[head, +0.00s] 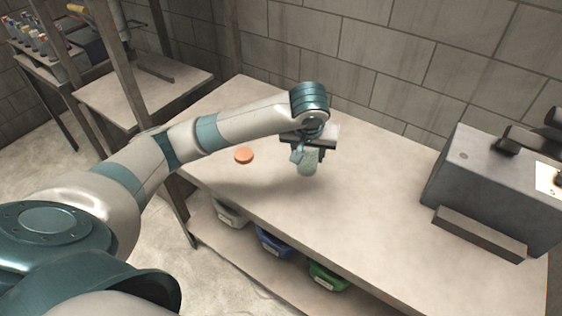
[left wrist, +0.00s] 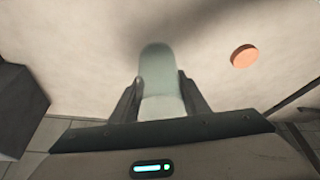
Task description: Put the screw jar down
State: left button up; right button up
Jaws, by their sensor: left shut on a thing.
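The screw jar (head: 307,163) is a pale grey-green, translucent cylinder. My left gripper (head: 308,152) is shut on it from above, over the middle of the table (head: 370,200). In the left wrist view the jar (left wrist: 158,75) sits between the two fingers of the left gripper (left wrist: 158,100). Whether its bottom touches the table or hangs just above it, I cannot tell. An orange round disc, perhaps a lid (head: 244,155), lies flat on the table left of the jar. It also shows in the left wrist view (left wrist: 244,56). My right gripper is not in view.
A dark grey machine (head: 495,190) stands at the table's right end. Bins, including a blue one (head: 276,242) and a green one (head: 327,277), sit on the shelf below. A brick wall is behind. The tabletop around the jar is clear apart from the disc.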

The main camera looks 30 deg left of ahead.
pick_arm(q)
jog(key=a+f, duration=0.1)
jog(key=a, duration=0.1)
jog(key=a+f, duration=0.2)
jog(key=a, duration=0.1)
jog(key=a+f+p, duration=0.1)
jog(key=a, duration=0.1)
jog(key=shift+a+f, duration=0.35)
jog(key=shift+a, duration=0.05)
jog(key=shift+w, duration=0.1)
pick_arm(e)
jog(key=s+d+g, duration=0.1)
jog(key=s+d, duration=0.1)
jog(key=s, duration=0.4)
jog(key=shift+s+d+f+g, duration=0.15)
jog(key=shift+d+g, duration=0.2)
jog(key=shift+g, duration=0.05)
pick_arm(q)
jog(key=shift+f, duration=0.1)
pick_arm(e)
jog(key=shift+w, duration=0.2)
